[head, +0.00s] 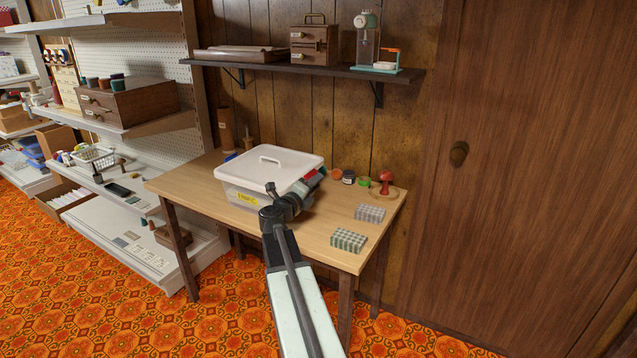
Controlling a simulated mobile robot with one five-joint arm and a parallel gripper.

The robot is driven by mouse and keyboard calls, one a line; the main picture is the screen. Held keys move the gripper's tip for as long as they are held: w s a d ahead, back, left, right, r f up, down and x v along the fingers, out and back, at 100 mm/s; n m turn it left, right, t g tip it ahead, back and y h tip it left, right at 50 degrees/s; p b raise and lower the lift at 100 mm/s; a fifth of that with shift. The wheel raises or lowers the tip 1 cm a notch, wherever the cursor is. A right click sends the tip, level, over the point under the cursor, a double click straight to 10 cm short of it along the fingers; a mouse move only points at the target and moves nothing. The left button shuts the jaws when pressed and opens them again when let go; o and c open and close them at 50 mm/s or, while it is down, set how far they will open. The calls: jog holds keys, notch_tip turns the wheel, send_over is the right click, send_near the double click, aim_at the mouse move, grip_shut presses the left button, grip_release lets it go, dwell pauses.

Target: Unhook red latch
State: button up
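A small red part (322,172), which may be the red latch, shows at the box's right side, beside my gripper's tip. My gripper (311,182) is at the right side of the box, close to this red part. My dark wrist covers part of the box's right front corner. I cannot tell whether the fingers touch the red part or whether they are open or shut.
On the table (210,190), several small round jars (348,177), a red-knobbed stamp (386,182) and two patterned blocks (348,240) lie right of the box. A wall shelf (300,68) hangs above. A brown door (540,180) stands at right. The table's left front is clear.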

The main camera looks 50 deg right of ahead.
jog(key=shift+w+d, duration=0.15)
jog(key=shift+d, duration=0.55)
jog(key=shift+c, duration=0.3)
grip_shut()
jog(key=shift+f, duration=0.1)
